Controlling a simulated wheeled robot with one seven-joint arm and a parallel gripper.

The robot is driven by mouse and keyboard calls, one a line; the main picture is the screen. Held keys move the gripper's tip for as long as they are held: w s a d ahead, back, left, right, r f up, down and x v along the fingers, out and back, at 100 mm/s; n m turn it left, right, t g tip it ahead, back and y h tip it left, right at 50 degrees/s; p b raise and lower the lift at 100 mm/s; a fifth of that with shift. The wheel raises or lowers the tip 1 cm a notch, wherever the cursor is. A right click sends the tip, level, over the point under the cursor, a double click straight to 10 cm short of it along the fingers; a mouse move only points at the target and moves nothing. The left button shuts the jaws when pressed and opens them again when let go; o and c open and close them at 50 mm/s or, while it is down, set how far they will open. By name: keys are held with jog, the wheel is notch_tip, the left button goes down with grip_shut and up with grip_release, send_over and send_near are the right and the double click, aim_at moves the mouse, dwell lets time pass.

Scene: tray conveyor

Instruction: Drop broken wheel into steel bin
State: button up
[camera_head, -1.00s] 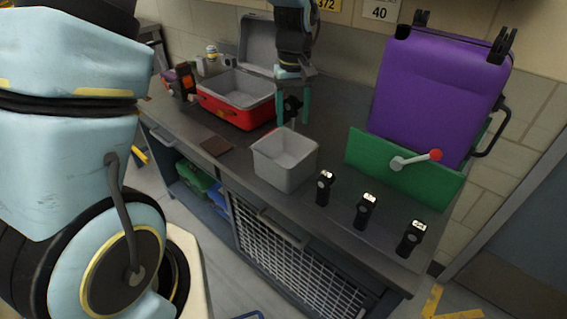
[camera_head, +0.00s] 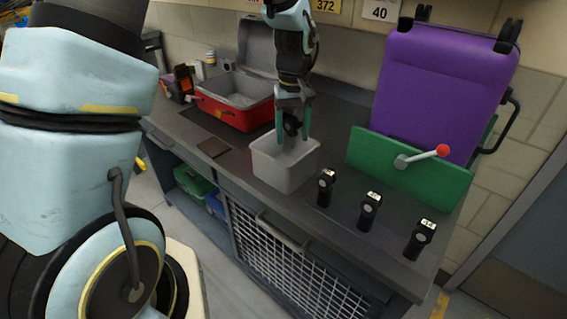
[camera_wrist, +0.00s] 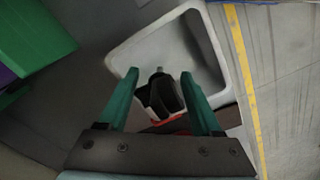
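The steel bin (camera_head: 283,172) is a light grey open-topped box on the bench; its rim (camera_wrist: 228,95) shows in the wrist view. My gripper (camera_head: 293,138) points down at the bin's far side, with its green fingertips at the opening. In the wrist view, my gripper (camera_wrist: 160,85) has its fingers spread on either side of the dark broken wheel (camera_wrist: 160,97). The wheel (camera_head: 291,126) also shows between the fingers in the head view and is held there. The bin's interior is partly hidden by the gripper and wheel.
A purple suitcase (camera_head: 440,85) stands upside down in a green holder (camera_head: 375,160) with a red-knobbed lever (camera_head: 425,156). Three black wheels (camera_head: 326,188) stand along the front right of the bench.

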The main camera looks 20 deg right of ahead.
jog(key=o, duration=0.5)
jog(key=shift+c, duration=0.2)
notch_tip(320, 180, up, 11)
jog(key=shift+f+b, duration=0.1)
jog(key=shift+b, duration=0.85)
jog(key=s+a+f, duration=0.1)
jog(key=a+f, duration=0.1)
jog(key=a, duration=0.8)
jog(key=s+a+f+t, duration=0.1)
jog(key=a+f, duration=0.2)
jog(key=a, duration=0.7)
jog(key=s+a+f, duration=0.2)
jog(key=a, duration=0.8)
jog(key=shift+f+t, duration=0.25)
jog(key=shift+t, duration=0.05)
